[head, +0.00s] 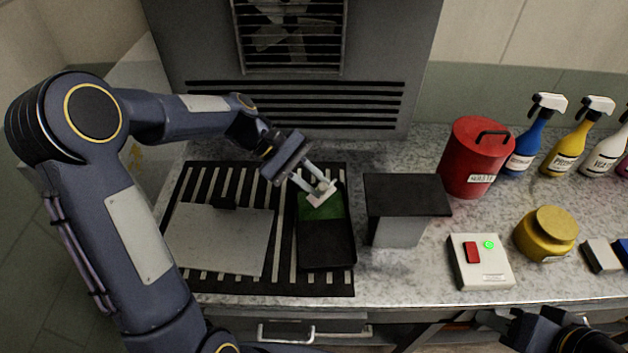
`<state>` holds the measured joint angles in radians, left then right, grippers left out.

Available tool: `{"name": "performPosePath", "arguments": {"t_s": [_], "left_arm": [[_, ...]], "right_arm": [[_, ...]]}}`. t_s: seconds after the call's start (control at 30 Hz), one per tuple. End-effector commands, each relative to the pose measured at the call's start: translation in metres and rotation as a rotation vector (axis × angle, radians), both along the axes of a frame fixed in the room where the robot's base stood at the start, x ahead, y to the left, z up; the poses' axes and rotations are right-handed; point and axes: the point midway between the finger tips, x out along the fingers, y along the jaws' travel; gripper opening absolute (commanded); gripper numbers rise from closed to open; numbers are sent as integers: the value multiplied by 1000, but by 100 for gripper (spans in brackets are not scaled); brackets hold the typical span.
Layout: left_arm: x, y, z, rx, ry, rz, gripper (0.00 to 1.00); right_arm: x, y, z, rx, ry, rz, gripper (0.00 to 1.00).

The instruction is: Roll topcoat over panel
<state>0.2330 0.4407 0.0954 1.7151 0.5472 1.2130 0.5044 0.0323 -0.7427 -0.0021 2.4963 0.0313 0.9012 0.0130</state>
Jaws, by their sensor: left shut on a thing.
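A flat light grey panel (218,240) lies on a black-and-white slatted mat (285,262) at the left of the bench. A black tray (326,247) with a green patch of paint (322,208) at its far end lies to the right of the panel. My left gripper (318,188) is over the tray's green end, shut on a small pale thing, probably the roller (322,195). The fingers partly hide it, and I cannot tell whether it touches the paint. My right gripper (500,320) is partly in view at the bottom right, dark and unclear.
A black-topped grey block (405,195) stands just right of the tray. Beyond it are a red waste can (475,160), a switch box (482,262) with a green light, a yellow jar (546,234) and several spray bottles. A vented hood (295,95) stands behind the mat.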

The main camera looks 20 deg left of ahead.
Motion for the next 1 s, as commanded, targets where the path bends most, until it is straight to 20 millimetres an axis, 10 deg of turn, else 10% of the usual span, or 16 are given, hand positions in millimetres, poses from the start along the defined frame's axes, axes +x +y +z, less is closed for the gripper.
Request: {"name": "performPosePath", "arguments": {"t_s": [1.0], "left_arm": [[0, 0, -11, 0, 0, 0, 0]], "right_arm": [[0, 0, -7, 0, 0, 0, 36]]}}
